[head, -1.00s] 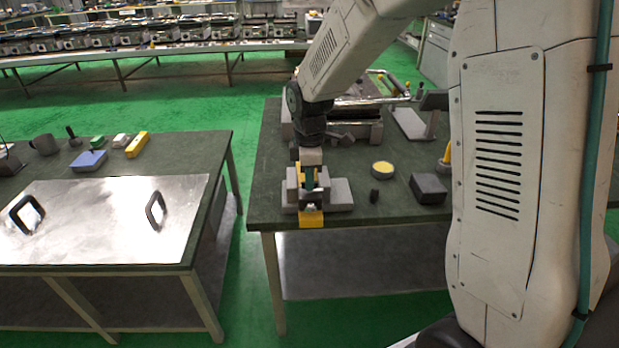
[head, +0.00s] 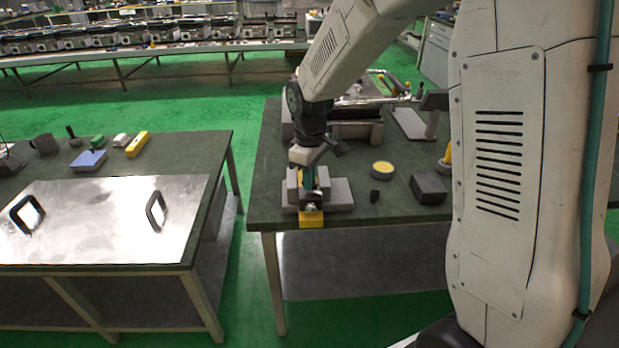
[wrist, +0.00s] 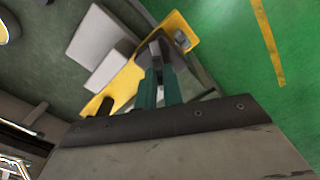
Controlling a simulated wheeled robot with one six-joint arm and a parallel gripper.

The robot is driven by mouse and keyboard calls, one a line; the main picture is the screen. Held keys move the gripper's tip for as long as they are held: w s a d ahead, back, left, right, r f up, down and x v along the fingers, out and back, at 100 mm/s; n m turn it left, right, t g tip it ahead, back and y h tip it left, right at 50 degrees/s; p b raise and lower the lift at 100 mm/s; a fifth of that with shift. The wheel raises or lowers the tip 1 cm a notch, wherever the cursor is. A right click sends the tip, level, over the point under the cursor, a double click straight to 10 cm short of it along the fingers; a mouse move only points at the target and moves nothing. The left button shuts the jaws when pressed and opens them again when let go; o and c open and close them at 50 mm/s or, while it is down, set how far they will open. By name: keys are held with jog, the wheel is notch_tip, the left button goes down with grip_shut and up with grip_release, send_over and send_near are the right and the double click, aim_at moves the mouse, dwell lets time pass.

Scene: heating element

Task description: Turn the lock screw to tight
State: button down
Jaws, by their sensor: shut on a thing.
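The fixture stands at the front left of the right-hand table, with grey blocks (head: 340,194) and a yellow end plate (head: 311,220). In the wrist view its yellow plate (wrist: 181,27) and grey blocks (wrist: 97,38) lie beyond the fingers. My gripper (head: 309,190) points down at the fixture, its teal fingers shut on the lock screw. In the wrist view my gripper (wrist: 160,50) shows a small grey part of the lock screw (wrist: 156,47) between the fingertips. The fingers hide most of the screw, so its tightness cannot be seen.
A dark block (head: 428,188), a yellow-topped disc (head: 382,168) and a small black piece (head: 374,196) lie right of the fixture. A grey apparatus (head: 362,130) stands behind. A metal sheet with two handles (head: 110,225) lies on the left table.

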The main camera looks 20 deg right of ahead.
jog(key=m, duration=0.6)
jog(key=shift+m, duration=0.3)
jog(key=m, duration=0.5)
jog(key=shift+m, duration=0.3)
jog(key=c, duration=1.5)
grip_release()
notch_tip(320, 180, up, 8)
jog(key=shift+f, duration=0.1)
